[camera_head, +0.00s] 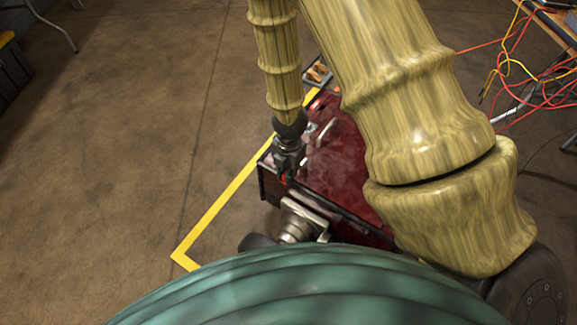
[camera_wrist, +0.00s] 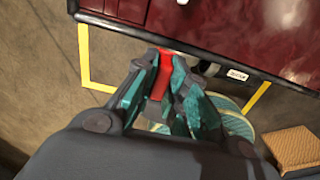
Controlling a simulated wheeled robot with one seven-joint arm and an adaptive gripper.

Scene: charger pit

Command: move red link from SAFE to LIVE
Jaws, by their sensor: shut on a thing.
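The red link (camera_wrist: 161,76) is a small red piece between the fingertips of my gripper (camera_wrist: 163,72) in the wrist view. My gripper is shut on it. In the head view my gripper (camera_head: 287,165) is at the front left of a dark red cabinet (camera_head: 345,165), and only a speck of red shows at its tips. The red cabinet (camera_wrist: 235,30) also shows in the wrist view, beyond the fingertips. A small white label (camera_wrist: 237,75) is on its dark front edge, too small to read surely. I cannot make out which places are SAFE and LIVE.
A yellow floor line (camera_head: 215,207) runs along the cabinet's left side. Red and yellow cables (camera_head: 540,85) hang at the right. A small tray (camera_head: 318,73) is behind the cabinet. A woven tan item (camera_wrist: 292,147) shows at the wrist view's right.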

